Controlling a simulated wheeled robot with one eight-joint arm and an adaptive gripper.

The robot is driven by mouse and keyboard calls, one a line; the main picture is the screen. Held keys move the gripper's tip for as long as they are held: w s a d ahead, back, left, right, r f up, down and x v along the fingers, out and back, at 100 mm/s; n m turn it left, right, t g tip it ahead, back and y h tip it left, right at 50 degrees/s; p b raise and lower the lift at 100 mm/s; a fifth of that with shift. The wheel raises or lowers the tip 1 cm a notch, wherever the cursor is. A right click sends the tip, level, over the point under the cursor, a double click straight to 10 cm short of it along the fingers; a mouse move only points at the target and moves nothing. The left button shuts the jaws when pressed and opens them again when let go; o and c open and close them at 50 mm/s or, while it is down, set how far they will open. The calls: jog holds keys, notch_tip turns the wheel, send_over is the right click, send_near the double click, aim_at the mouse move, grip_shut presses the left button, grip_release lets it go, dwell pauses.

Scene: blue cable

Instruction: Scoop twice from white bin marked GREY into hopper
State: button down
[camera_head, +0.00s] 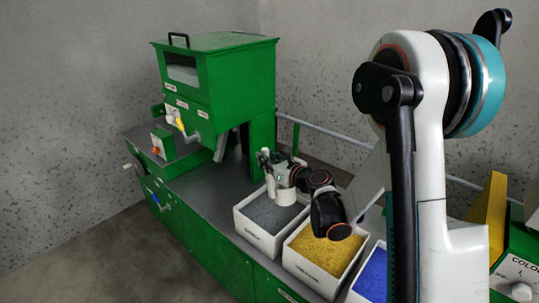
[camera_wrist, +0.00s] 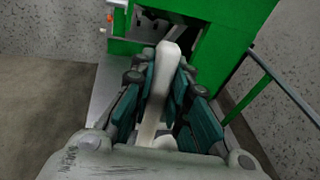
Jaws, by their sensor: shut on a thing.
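The white bin (camera_head: 258,238) of grey granules (camera_head: 266,214) stands on the bench, nearest the green machine of the white bins. My gripper (camera_head: 268,165) is above its back part. In the wrist view my gripper (camera_wrist: 166,95) is shut on a long white handle (camera_wrist: 170,60), apparently a scoop's. The scoop's bowl is not clearly visible, so I cannot tell whether it holds granules. The green hopper machine (camera_head: 228,75) stands left of and behind the bin, with a front window and a black handle on its lid.
A bin of yellow granules (camera_head: 322,252) and one of blue granules (camera_head: 372,275) stand to the right. A grey rail (camera_head: 330,133) runs behind the bench. A green box with a knob (camera_head: 515,275) is at far right. Grey bench top (camera_head: 195,178) is clear left of the bins.

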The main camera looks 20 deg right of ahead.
jog(key=w+a+f+g+b, duration=0.1)
jog(key=w+a+f, duration=0.1)
jog(key=f, duration=0.5)
jog(key=w+a+f+g+h+b, duration=0.1)
jog(key=w+a+f+b, duration=0.1)
jog(key=w+f, duration=0.3)
jog(key=shift+a+f+g+h, duration=0.3)
jog(key=shift+f, duration=1.4)
dwell(0.5)
